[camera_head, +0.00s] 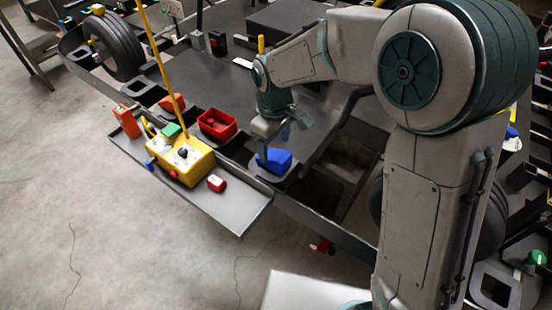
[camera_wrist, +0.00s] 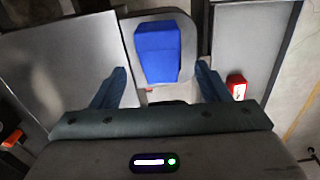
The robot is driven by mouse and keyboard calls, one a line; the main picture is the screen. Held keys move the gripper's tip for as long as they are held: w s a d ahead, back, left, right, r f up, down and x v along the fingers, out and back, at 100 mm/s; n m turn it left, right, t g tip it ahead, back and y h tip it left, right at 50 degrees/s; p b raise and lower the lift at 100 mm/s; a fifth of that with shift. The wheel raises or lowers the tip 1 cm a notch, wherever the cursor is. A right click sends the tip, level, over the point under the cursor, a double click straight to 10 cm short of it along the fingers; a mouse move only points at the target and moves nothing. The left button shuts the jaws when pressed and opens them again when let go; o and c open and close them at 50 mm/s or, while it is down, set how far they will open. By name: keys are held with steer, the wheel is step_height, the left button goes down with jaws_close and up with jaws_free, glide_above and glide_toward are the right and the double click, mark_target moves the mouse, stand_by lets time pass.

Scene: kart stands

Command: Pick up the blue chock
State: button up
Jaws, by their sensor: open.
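The blue chock (camera_head: 275,160) is a small wedge-shaped block on a dark grey pad at the kart's side, just right of the side tray. In the wrist view the chock (camera_wrist: 157,53) lies on a rounded grey plate, ahead of and between my two fingers. My gripper (camera_head: 279,135) is above the chock, pointing down, with its fingers spread. In the wrist view my gripper (camera_wrist: 155,88) shows a finger on each side and nothing between the tips. The chock seems apart from both fingers. The lower part of the chock is partly hidden in the head view.
A grey side tray (camera_head: 235,207) holds a yellow control box (camera_head: 183,162), a small red block (camera_head: 216,183) and an orange device (camera_head: 127,121). A red open bin (camera_head: 217,125) sits behind it. A yellow pole (camera_head: 158,55) rises from this area. Dark gaps lie right of the chock.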

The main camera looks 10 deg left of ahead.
mark_target(276, 155)
steer(key=f, duration=0.4)
steer(key=shift+s+d+f+p, duration=0.1)
steer(key=shift+s+d+p, duration=0.05)
steer(key=shift+d+p, duration=0.15)
steer(key=shift+f, duration=0.6)
steer(key=c, duration=1.1)
